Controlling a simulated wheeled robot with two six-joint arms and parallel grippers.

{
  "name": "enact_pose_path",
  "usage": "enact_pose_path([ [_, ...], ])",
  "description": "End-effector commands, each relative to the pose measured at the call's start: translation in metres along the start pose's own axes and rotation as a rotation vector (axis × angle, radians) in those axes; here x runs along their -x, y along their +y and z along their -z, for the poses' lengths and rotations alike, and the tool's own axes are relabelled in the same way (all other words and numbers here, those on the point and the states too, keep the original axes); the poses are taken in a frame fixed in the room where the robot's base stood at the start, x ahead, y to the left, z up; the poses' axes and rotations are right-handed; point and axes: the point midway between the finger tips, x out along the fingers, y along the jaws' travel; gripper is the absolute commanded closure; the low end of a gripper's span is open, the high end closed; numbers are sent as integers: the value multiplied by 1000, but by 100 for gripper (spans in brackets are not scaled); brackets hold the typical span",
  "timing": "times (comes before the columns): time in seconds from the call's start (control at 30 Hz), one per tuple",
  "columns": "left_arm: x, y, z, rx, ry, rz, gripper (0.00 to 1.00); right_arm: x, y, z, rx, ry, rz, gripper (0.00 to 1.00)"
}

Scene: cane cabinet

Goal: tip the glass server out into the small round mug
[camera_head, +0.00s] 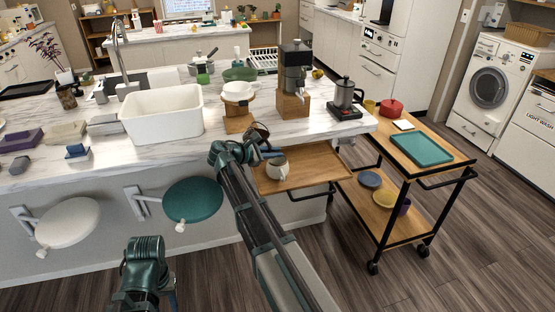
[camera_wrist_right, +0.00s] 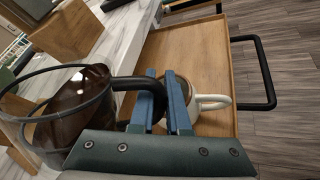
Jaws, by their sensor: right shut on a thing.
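My right gripper (camera_wrist_right: 162,104) is shut on the black handle of the glass server (camera_wrist_right: 65,115), which holds dark liquid. The server also shows small in the head view (camera_head: 259,130), at the counter edge above the pull-out board; its exact tilt is hard to tell. The small round mug (camera_head: 277,166) stands upright on the wooden board, just below and to the right of the server. In the right wrist view the mug (camera_wrist_right: 185,112) is partly hidden behind my blue fingers, its white handle pointing right.
The wooden pull-out board (camera_head: 305,178) is mostly clear around the mug. On the counter stand a coffee dripper stand (camera_head: 238,122), a grinder (camera_head: 294,75), a kettle (camera_head: 345,93) and a white basin (camera_head: 165,115). A trolley (camera_head: 425,150) is at the right.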

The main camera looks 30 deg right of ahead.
Motion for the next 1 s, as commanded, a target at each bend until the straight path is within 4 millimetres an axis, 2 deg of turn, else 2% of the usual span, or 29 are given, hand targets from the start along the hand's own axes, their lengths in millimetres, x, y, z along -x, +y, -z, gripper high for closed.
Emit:
enact_pose_path([
  [1.0,11,-1,-1,0,0,0,55,0,0,2,-95,80,-10,100],
])
